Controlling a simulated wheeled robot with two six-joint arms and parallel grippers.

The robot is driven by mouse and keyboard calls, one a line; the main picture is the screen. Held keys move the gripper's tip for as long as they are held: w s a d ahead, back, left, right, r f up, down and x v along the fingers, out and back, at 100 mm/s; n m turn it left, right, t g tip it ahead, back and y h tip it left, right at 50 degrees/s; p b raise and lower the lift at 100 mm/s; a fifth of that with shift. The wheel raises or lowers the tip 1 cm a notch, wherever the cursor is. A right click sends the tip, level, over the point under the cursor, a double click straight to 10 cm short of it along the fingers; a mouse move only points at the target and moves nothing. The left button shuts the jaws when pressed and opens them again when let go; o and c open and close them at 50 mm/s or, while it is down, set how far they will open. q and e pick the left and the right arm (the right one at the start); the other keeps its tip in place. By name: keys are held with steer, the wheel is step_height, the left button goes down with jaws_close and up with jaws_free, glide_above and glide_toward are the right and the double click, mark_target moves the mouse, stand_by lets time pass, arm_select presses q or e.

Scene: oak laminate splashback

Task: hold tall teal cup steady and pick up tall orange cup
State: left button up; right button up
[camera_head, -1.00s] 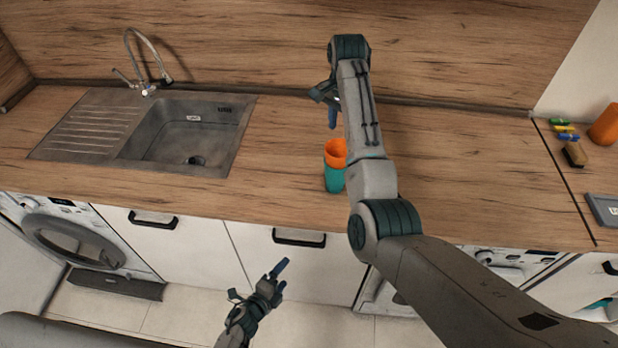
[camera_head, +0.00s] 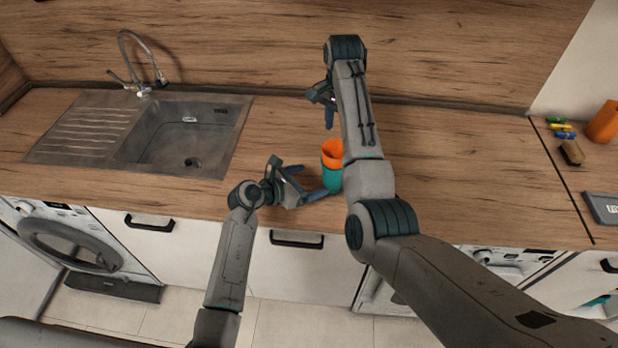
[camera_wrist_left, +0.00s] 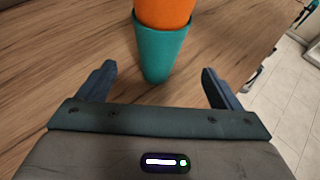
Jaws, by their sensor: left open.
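The tall teal cup (camera_head: 332,182) stands upright on the worktop, with the tall orange cup (camera_head: 332,152) nested in its top. In the left wrist view the teal cup (camera_wrist_left: 160,48) tapers down to the wood and the orange cup (camera_wrist_left: 163,12) is cut off by the top edge. My left gripper (camera_head: 314,180) is open beside the teal cup, at its left and low down. In the left wrist view its fingers (camera_wrist_left: 158,78) are spread, with the teal cup just beyond the gap between them. My right gripper (camera_head: 329,114) hangs above and behind the cups, partly hidden by its arm.
A sink (camera_head: 180,148) with a tap (camera_head: 143,65) lies to the left. Worktop between sink and cups is mostly clear.

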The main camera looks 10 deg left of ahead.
mark_target(334, 172)
arm_select(q)
steer(key=shift+w+d, duration=0.3)
steer(key=shift+w, duration=0.15)
steer(key=x, duration=0.9)
steer(key=shift+w+d+f, duration=0.1)
steer(key=shift+w+d, duration=0.05)
steer(key=c, duration=1)
steer(key=shift+c, duration=0.2)
